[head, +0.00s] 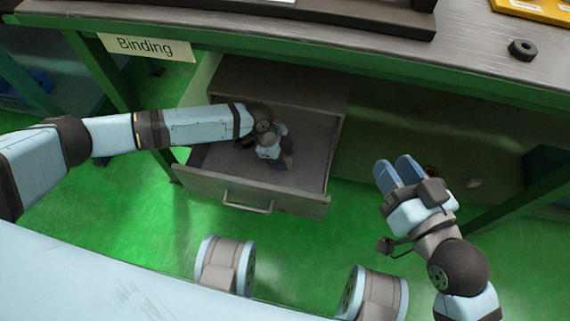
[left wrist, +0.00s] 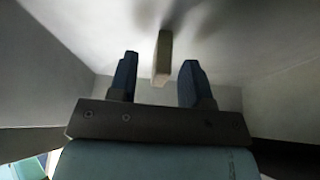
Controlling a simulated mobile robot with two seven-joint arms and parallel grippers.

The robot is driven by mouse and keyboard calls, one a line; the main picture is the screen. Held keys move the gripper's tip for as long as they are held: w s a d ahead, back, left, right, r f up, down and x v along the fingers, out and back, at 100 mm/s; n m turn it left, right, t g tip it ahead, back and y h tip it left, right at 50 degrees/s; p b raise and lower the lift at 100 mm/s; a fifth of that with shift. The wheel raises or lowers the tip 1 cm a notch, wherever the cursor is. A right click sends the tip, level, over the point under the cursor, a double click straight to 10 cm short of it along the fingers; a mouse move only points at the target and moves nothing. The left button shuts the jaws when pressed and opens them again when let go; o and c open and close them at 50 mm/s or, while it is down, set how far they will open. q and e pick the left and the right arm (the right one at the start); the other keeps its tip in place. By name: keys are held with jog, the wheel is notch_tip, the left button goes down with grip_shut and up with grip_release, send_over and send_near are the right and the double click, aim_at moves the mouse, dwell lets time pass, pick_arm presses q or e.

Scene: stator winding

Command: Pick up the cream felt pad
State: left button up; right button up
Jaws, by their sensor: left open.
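The cream felt pad (left wrist: 163,58) shows in the left wrist view as a small pale block standing out from the drawer floor. My left gripper (left wrist: 158,80) is open, with one blue finger on each side of the pad's line and a visible gap to each. The pad lies at or just beyond the fingertips; I cannot tell its exact depth. In the head view my left gripper (head: 285,162) reaches down into the open drawer (head: 215,184) and hides the pad. My right gripper (head: 398,172) hangs empty to the right of the drawer, its blue fingers side by side.
The drawer's walls surround my left gripper, with a handle (head: 247,206) on its front. A "Binding" sign (head: 146,47) hangs at the left.

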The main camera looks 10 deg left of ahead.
pick_arm(q)
jog(key=shift+d+f, duration=0.3)
jog(key=shift+f, duration=0.35)
grip_shut()
jog(key=shift+r, duration=0.1)
